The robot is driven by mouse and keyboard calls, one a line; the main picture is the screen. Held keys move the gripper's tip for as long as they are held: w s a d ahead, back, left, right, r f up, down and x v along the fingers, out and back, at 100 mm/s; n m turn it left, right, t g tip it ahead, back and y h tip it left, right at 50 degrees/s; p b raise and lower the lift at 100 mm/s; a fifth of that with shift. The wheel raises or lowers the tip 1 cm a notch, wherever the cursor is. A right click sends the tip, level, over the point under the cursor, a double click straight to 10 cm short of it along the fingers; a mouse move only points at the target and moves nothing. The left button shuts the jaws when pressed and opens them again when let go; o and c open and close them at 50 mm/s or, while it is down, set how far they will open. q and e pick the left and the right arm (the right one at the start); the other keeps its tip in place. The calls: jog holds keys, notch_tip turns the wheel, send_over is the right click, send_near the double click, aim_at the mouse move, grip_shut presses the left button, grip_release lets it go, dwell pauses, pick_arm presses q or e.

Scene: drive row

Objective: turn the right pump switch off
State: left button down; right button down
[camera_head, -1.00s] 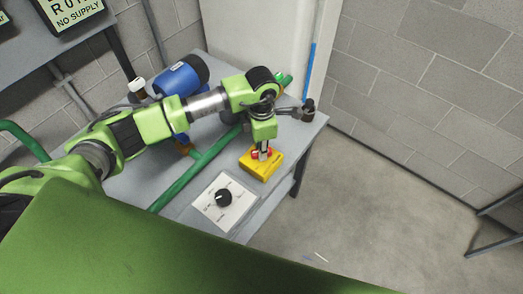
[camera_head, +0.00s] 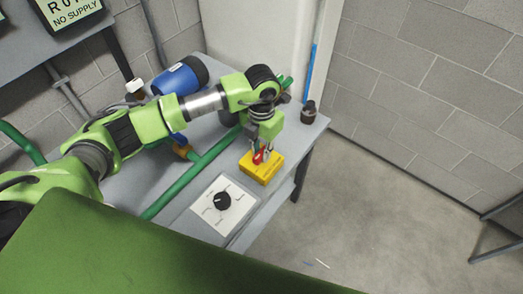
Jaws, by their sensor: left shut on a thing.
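A yellow switch box (camera_head: 258,174) with a red handle (camera_head: 259,157) on top sits near the front edge of the grey bench, right of a green pipe. My left gripper (camera_head: 262,155) points down over it, shut on the red handle. The fingers partly hide the handle, and its exact setting is hard to read. A black rotary knob (camera_head: 222,201) sits on a white marked plate (camera_head: 237,215) left of and nearer than the yellow box; its lettering is too small to read. My right gripper is not in view.
A blue pump motor (camera_head: 180,80) and a green pipe (camera_head: 196,170) lie behind and beside the box, partly under my left arm. A small dark fitting (camera_head: 308,113) stands at the bench's right corner.

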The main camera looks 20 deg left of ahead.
aim_at(261, 153)
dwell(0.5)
pick_arm(q)
jog(key=c, duration=1.9)
grip_release()
notch_tip(261, 153, up, 12)
